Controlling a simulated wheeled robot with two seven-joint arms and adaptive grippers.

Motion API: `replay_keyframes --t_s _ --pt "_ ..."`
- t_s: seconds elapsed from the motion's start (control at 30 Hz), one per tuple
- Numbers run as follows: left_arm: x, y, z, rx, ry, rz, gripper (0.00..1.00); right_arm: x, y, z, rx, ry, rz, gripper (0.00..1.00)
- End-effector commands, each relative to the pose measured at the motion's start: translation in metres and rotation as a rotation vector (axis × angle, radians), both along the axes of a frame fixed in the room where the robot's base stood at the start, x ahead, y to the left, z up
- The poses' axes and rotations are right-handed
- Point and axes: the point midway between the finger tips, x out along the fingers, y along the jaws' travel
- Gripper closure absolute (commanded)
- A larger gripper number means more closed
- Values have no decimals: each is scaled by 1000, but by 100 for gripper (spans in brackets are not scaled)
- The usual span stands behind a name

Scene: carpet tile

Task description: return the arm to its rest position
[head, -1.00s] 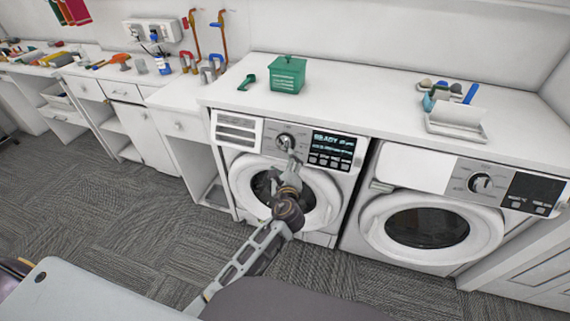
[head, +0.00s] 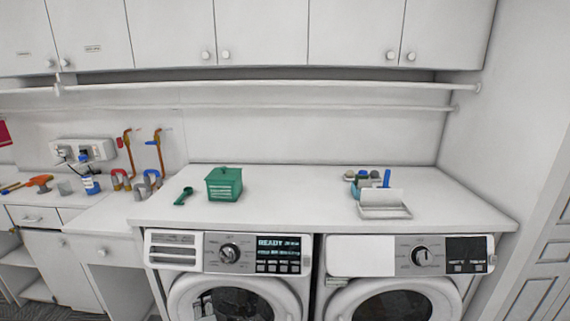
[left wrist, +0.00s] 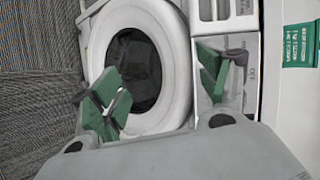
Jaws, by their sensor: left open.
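My left gripper (left wrist: 165,92) shows in the left wrist view with its green-padded fingers spread wide and nothing between them. Beyond it are the round door and part of the control panel of a washing machine (left wrist: 185,60), seen sideways; the fingers look apart from it, though the exact gap is hard to judge. In the head view, neither gripper nor arm is visible. The left machine (head: 190,265) has a lit display reading READY, a knob and a round door at the bottom edge.
A white counter (head: 290,195) runs above both machines. On it stand a green box (head: 224,184), a green scoop (head: 183,196) and a white tray (head: 384,210). A second machine (head: 375,255) is at right. Cabinets (head: 260,35) and a rail (head: 300,87) are above.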

Motion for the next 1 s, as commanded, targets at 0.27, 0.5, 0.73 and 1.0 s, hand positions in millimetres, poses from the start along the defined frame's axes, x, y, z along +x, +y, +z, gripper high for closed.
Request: replay_keyframes --t_s 0.27,0.5,0.73,1.0 --pt "-67 13 -26 -400 93 243 24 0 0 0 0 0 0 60" --pt "-126 10 -36 -697 191 456 24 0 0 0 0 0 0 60" --pt "-165 1 -35 -862 267 592 24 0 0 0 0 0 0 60" --pt "-192 -6 -31 -964 324 686 24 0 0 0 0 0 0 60"
